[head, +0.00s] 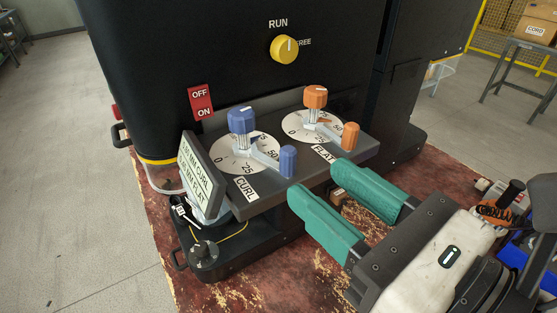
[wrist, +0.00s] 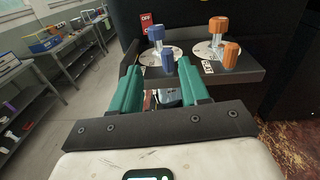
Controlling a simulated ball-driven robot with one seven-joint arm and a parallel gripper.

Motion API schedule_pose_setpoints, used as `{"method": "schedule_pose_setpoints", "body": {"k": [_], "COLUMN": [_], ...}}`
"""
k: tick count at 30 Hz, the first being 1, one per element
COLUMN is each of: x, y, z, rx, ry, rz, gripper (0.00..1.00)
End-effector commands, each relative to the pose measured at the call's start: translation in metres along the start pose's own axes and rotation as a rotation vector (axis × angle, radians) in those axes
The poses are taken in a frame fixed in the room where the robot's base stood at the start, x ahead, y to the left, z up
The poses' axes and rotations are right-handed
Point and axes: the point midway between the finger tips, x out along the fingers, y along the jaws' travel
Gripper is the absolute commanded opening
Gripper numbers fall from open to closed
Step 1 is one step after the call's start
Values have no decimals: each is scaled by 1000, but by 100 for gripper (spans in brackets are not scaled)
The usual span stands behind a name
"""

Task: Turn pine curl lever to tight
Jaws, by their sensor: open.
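The curl lever has a tall blue knob (head: 241,121) and a grey arm ending in a blue handle (head: 288,161). It sits over a white dial (head: 232,157) labelled CURL, with its arm pointing right and forward, around the 25 to 50 marks. In the wrist view the blue handle (wrist: 168,60) shows just beyond the fingertips. My gripper (head: 320,182) has two teal fingers, spread open and empty, in front of and below the handle, apart from it in the head view. A tilted sign (head: 203,172) left of the dial carries small text, only partly readable.
An orange FLAT lever (head: 315,97) stands close right of the curl lever on the same dark shelf. A red OFF/ON plate (head: 201,102) and yellow RUN/FREE knob (head: 284,49) are on the black machine behind. A stained red-brown surface (head: 155,222) lies below.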

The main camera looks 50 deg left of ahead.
Motion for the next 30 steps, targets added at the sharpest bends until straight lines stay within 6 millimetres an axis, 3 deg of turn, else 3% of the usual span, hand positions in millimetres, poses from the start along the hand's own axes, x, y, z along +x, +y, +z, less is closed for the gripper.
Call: {"method": "schedule_pose_setpoints", "body": {"k": [3,7,21,30], "x": [-8,-3,75,98], "y": [-4,-5,-8,-11], "z": [-9,-9,-7,-7], "rx": [28,34,32,32], "ry": [-18,-21,-18,-20], "rz": [-48,-56,-51,-55], "gripper": [45,45,45,45]}}
